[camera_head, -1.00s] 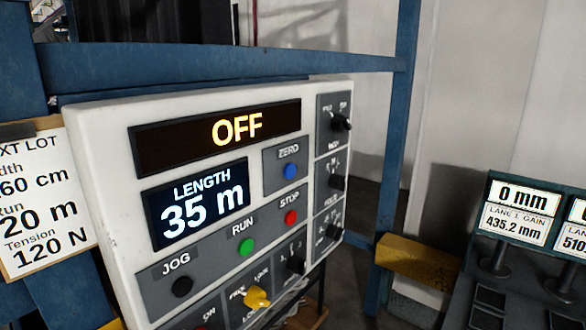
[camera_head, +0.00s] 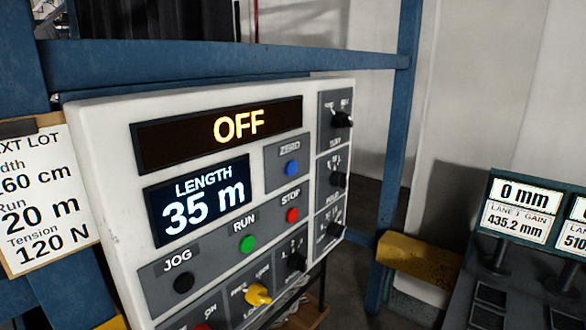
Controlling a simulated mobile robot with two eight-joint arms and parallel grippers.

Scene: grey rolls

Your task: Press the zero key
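The zero key is a small round blue button (camera_head: 291,168) under the label ZERO, at the upper right of a white control panel (camera_head: 110,160). Nothing covers it. The panel's top display (camera_head: 238,126) reads OFF in yellow. The display below it (camera_head: 196,201) reads LENGTH 35 m. Neither of my grippers shows in the head view.
Near the blue button are a red STOP button (camera_head: 292,214), a green RUN button (camera_head: 248,243), a black JOG button (camera_head: 183,282), a yellow knob (camera_head: 258,294) and several black knobs. A blue frame (camera_head: 230,66) stands behind. A second console (camera_head: 520,215) is at right.

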